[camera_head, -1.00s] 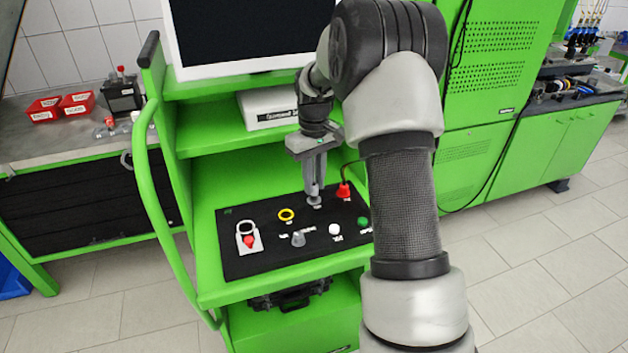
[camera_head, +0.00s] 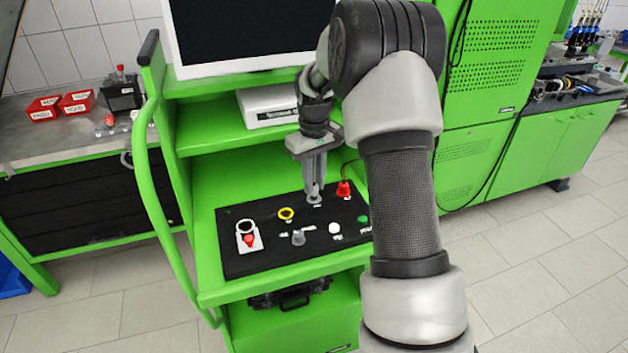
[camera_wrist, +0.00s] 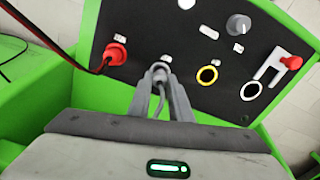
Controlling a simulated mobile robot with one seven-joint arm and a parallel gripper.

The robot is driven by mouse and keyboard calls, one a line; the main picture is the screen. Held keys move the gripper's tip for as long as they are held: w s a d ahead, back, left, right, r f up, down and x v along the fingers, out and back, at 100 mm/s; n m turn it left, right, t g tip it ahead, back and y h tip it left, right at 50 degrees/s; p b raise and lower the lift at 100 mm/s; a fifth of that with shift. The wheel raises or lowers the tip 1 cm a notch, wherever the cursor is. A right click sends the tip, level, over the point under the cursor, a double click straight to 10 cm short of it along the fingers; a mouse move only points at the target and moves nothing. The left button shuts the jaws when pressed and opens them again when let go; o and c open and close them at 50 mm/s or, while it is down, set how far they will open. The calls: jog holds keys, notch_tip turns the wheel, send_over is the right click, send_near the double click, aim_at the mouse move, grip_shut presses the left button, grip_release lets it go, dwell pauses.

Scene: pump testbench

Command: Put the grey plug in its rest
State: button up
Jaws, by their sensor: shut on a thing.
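My gripper (camera_head: 314,189) points down at the back of the black panel (camera_head: 262,260), just left of the red plug (camera_head: 343,189). In the wrist view its two grey fingers (camera_wrist: 161,76) are shut on the grey plug (camera_wrist: 160,68), which shows as a small grey end between the tips, with a thin grey cable looping back between the fingers. The plug is at or just above the panel surface. The fingers hide its lower end and the spot beneath, so I cannot tell whether it is seated in its rest.
The red plug (camera_wrist: 115,53) stands close by with a red-black cable. A yellow ring (camera_wrist: 207,75), grey knob (camera_wrist: 239,23), white button (camera_head: 334,229) and red-handled switch (camera_head: 249,240) also stand on the panel. A green shelf and white box (camera_head: 268,106) are behind.

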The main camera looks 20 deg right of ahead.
jog(key=shift+f+b, duration=0.45)
jog(key=shift+f, duration=0.45)
jog(key=o, duration=1.4)
jog(key=shift+r, duration=0.15)
jog(key=shift+r+p, duration=2.8)
jog(key=shift+r, duration=1.1)
